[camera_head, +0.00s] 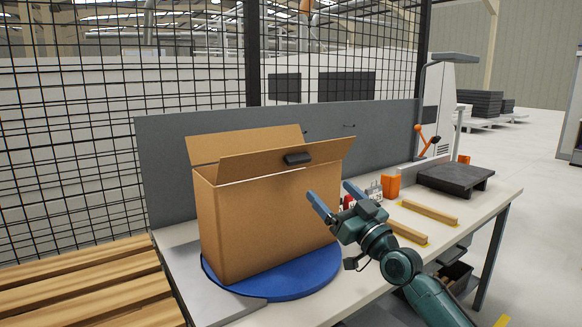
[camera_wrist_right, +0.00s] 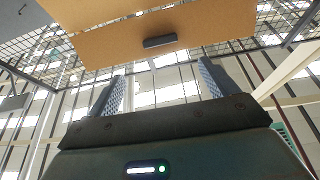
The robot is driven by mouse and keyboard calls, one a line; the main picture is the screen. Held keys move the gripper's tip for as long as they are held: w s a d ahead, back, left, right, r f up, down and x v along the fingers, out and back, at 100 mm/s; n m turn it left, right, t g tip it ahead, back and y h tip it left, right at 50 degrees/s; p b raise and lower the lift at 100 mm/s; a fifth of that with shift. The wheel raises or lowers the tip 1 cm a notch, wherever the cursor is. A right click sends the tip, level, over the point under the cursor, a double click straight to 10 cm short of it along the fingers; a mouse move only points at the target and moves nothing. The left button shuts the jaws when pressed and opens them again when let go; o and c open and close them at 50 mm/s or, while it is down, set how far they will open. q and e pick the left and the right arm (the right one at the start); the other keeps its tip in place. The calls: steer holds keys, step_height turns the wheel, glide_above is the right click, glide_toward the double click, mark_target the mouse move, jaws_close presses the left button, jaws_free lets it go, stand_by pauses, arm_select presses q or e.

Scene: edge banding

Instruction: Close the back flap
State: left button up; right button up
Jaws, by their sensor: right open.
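An open brown cardboard box (camera_head: 265,225) stands on a blue round turntable (camera_head: 300,283) on the workbench. Its back flap (camera_head: 243,144) stands raised at the far side. The near flap (camera_head: 250,163) tilts up and outward and carries a small black block (camera_head: 297,159). The wrist view shows brown cardboard (camera_wrist_right: 110,45) overhead with the black block (camera_wrist_right: 160,41) on it. My right gripper (camera_head: 327,188) is open and empty, in front of the box's right part, below the near flap; it also shows in the wrist view (camera_wrist_right: 160,70). My left gripper is not in view.
A grey panel (camera_head: 375,130) and mesh fence stand behind the box. Right of my gripper are an orange container (camera_head: 391,187), wooden strips (camera_head: 428,213) and a black platform (camera_head: 455,178). Wooden slats (camera_head: 80,285) lie at left.

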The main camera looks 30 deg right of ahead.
mark_target(302, 161)
steer(key=x, duration=1.2)
steer(key=shift+f+p, duration=0.1)
steer(key=shift+p, duration=0.25)
steer(key=shift+c, duration=0.5)
steer(key=c, duration=1.3)
